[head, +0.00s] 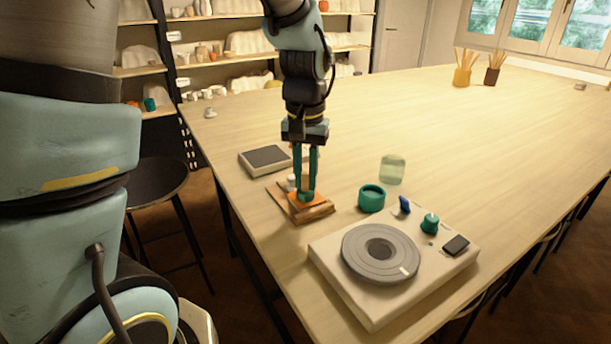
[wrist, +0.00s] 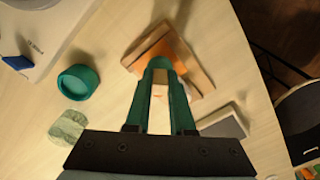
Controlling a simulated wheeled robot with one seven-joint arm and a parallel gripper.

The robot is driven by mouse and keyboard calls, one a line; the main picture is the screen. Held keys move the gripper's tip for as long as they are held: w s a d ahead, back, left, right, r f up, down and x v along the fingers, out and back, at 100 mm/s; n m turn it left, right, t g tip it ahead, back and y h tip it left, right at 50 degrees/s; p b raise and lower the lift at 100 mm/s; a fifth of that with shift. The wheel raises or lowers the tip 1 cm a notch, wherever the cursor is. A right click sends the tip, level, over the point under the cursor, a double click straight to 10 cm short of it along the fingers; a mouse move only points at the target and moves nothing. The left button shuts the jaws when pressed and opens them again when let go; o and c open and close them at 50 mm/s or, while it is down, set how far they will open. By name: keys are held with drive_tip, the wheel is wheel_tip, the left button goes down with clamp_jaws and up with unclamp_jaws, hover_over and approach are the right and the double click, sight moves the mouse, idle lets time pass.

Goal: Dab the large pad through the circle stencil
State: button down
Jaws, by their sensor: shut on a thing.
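My gripper (head: 307,192) points straight down with its teal fingers shut on a pale, narrow piece that looks like the handle of a pad (wrist: 160,93). The pad's lower face is hidden by the fingers. The fingertips are over an orange sheet (wrist: 174,47), which looks like the stencil, on a brown wooden board (head: 318,212). The stencil's opening is hidden, and I cannot tell whether the pad touches it. A small white piece (head: 291,182) stands beside the fingers on the board. A shallow tray with a dark grey top (head: 266,159) lies behind the board.
A teal cup (head: 371,199) and a pale green glass jar (head: 392,168) stand right of the board. A white machine with a grey turntable (head: 380,254) fills the front of the table (head: 440,140). Brush pots (head: 462,77) stand far back. The table's middle is clear.

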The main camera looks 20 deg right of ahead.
wheel_tip(320, 180, up, 5)
drive_tip(key=p, duration=0.4)
